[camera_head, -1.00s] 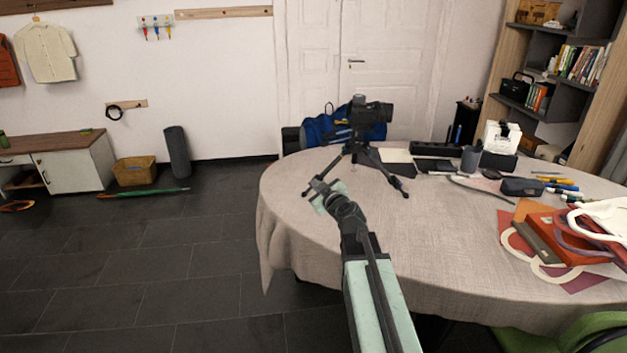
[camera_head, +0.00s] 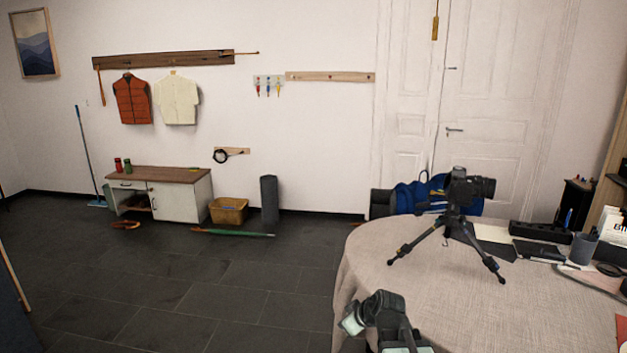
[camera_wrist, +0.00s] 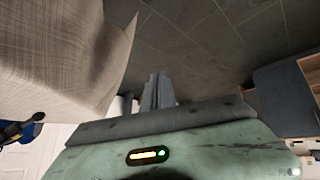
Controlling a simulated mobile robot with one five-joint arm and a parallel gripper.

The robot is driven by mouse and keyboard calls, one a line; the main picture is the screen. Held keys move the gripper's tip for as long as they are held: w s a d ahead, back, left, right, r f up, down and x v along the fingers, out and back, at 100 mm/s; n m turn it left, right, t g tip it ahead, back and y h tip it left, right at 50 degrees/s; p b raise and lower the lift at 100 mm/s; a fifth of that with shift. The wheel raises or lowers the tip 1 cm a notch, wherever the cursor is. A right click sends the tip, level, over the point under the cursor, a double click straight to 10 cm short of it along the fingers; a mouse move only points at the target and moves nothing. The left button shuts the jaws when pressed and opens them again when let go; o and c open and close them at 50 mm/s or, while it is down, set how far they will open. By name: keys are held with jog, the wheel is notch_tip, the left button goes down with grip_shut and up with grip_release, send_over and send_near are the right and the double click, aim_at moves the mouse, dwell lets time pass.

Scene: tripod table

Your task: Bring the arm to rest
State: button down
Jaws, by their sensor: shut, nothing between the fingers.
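My arm shows at the bottom of the head view, with my gripper (camera_head: 352,322) by the left edge of the round table (camera_head: 400,285). The table has a light cloth. In the wrist view my gripper (camera_wrist: 157,85) shows its dark fingers together with nothing between them, over the dark tiled floor. A camera on a black tripod (camera_head: 447,225) stands upright on the table, behind and to the right of my gripper and apart from it. One tripod leg also seems to show at the left edge of the wrist view (camera_wrist: 15,132).
A low cabinet (camera_head: 180,200), a yellow basket (camera_head: 228,211) and a dark roll (camera_head: 269,200) stand along the wall. A blue bag (camera_head: 410,198) is behind the table. A cup (camera_head: 583,249) stands on the table's right side.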

jog(key=s+d+f+m+g+h, duration=0.2)
jog(key=s+d+f+m+g, duration=0.15)
jog(key=s, duration=0.35)
jog(key=s+d+f+m+g+h, duration=0.2)
jog(key=s+d+m+g, duration=0.15)
jog(key=s, duration=0.35)
notch_tip(320, 180, up, 19)
jog(key=m+p, duration=0.1)
jog(key=p, duration=1.8)
jog(key=shift+s+m, duration=0.2)
jog(key=shift+m, duration=0.2)
